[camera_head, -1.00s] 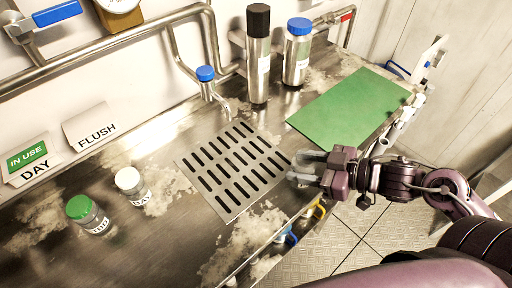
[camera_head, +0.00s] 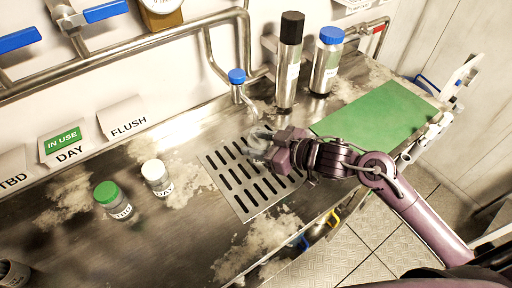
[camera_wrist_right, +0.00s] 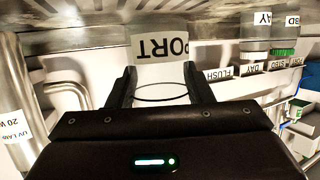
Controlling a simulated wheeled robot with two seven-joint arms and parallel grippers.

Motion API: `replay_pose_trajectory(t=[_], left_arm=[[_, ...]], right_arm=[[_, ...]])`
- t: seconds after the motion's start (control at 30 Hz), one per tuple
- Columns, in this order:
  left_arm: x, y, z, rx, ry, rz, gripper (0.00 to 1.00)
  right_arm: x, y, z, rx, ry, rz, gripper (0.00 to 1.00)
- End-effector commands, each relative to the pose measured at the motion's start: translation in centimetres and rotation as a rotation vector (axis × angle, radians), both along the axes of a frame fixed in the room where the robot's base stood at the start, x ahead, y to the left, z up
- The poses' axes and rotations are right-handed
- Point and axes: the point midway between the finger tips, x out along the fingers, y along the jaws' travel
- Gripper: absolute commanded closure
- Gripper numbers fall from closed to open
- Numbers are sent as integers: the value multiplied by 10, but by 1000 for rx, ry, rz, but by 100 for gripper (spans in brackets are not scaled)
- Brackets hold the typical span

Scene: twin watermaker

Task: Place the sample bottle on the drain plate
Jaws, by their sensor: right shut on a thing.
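My right gripper (camera_head: 258,146) is over the far right part of the slotted metal drain plate (camera_head: 215,164), just below the small blue-capped tap (camera_head: 237,77). It is shut on what looks like the clear sample bottle (camera_wrist_right: 160,88). The gripper hides the bottle's base, so contact with the plate is unclear. My left gripper is not in view.
Green-capped (camera_head: 112,200) and white-capped (camera_head: 156,177) bottles stand left of the plate. Tall black-capped (camera_head: 288,65) and blue-capped (camera_head: 326,62) cylinders stand behind, near a green mat (camera_head: 378,120). Signs and pipes line the back wall. The front-left bench is mostly clear.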

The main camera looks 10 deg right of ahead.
Motion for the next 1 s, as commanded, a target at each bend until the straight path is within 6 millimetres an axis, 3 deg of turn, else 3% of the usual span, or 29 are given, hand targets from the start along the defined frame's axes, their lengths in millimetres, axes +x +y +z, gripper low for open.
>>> replay_pose_trajectory(t=[0.13, 0.4, 0.77, 0.8, 0.97, 1.0], left_arm=[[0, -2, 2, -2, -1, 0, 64], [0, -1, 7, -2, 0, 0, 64], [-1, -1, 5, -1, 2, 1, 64], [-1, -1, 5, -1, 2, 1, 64], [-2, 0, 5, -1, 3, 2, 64], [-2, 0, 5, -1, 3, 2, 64]], right_arm=[[6, 7, -2, 0, 2, 1, 79], [6, 7, -34, 0, 2, 2, 79], [5, 6, -38, 0, 1, 1, 79], [6, 6, -39, -1, 2, 1, 52], [6, 6, -38, -1, 0, 1, 32], [6, 6, -38, -1, 0, 1, 32]])
